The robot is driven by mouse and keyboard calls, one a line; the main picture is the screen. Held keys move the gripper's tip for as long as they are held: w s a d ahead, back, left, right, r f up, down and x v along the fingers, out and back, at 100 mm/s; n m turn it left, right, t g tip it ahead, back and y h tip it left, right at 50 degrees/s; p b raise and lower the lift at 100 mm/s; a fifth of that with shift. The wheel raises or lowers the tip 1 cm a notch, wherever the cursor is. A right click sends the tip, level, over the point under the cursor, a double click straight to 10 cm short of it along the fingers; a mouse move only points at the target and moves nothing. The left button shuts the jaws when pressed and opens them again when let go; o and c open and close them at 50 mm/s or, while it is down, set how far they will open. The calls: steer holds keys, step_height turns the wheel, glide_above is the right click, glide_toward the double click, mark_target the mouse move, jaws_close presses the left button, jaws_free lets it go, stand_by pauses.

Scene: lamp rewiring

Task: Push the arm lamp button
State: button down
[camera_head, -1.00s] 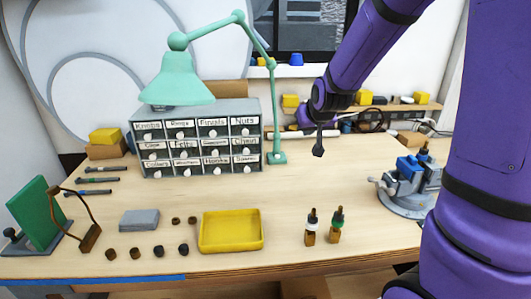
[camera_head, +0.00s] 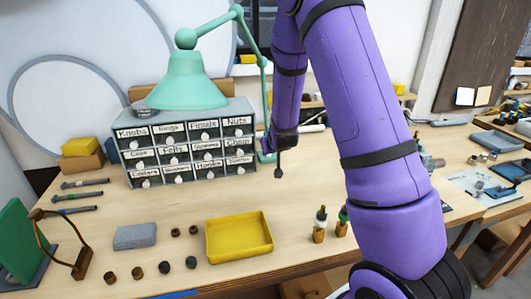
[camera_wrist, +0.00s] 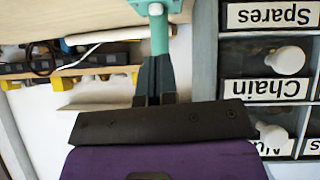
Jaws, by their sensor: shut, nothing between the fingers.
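In the wrist view, the lamp post (camera_wrist: 158,35) and base (camera_wrist: 140,3) are at the top, with a small pale round spot (camera_wrist: 155,9) that looks like the button. My gripper (camera_head: 279,174) is shut and empty, pointing down close to the base. Its fingertips (camera_wrist: 155,58) line up with the post in the wrist view; I cannot tell whether they touch.
The labelled drawer cabinet (camera_head: 190,178) stands just left of my gripper. A yellow tray (camera_head: 240,256), dropper bottles (camera_head: 320,226) and a grey block (camera_head: 135,236) lie nearer the front edge. The bench between tray and cabinet is mostly clear.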

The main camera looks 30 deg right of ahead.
steer(key=x, duration=1)
stand_by(0.3)
